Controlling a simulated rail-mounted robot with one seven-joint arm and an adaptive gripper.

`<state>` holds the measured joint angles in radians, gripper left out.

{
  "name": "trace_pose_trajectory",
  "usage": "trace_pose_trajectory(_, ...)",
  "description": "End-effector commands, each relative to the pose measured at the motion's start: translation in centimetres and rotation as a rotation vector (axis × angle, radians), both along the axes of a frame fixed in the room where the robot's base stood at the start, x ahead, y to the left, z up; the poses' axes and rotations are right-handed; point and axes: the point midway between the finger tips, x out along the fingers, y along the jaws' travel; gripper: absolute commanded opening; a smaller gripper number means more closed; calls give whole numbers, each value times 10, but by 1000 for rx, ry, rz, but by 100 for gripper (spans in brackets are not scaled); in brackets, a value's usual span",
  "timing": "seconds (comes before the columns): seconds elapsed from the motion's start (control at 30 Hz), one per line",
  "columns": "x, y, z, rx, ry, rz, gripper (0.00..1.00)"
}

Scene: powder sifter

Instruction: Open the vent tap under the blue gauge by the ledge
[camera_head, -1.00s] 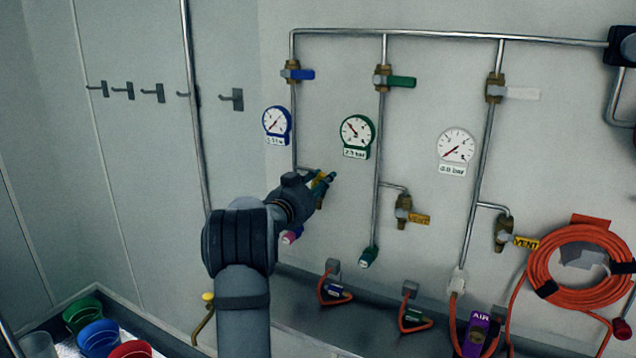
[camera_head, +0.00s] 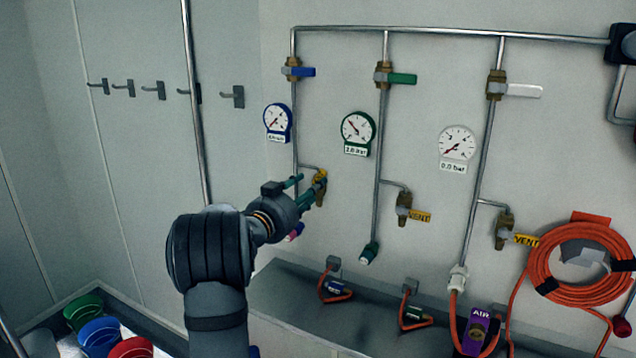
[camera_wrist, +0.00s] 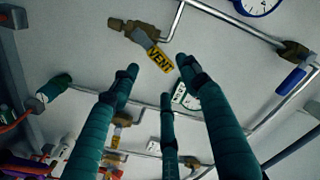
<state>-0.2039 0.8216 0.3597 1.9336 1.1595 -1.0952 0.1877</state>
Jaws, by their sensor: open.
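The blue gauge (camera_head: 277,122) hangs on the left pipe of the wall; its rim also shows at the top right of the wrist view (camera_wrist: 262,4). Below it, a short branch carries the brass vent tap (camera_head: 320,181). In the wrist view the tap's brass body (camera_wrist: 126,27) is at the upper left, with a grey lever bearing a yellow VENT tag (camera_wrist: 160,59) slanting down to the right. My gripper (camera_head: 302,189) is open, its teal fingers (camera_wrist: 158,75) spread and empty, just left of and below the tap. Contact with it cannot be told.
A green gauge (camera_head: 357,130) and a white gauge (camera_head: 457,143) hang to the right, each with its own vent tap (camera_head: 404,209) (camera_head: 504,231) below. The grey ledge (camera_head: 280,301) runs underneath. A coiled orange hose (camera_head: 543,265) hangs at right. Coloured cups (camera_head: 99,338) stand at lower left.

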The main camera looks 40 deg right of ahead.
Motion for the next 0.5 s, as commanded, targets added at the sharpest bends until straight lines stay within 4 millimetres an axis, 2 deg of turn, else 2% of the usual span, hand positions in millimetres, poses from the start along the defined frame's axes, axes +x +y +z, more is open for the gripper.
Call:
trace_pose_trajectory(0.03, -3, 11, 1, -1, 0, 2, 46)
trace_pose_trajectory(0.2, -10, 34, 0, 0, 0, 0, 46)
trace_pose_trajectory(0.5, -14, 44, 0, -1, 0, -2, 46)
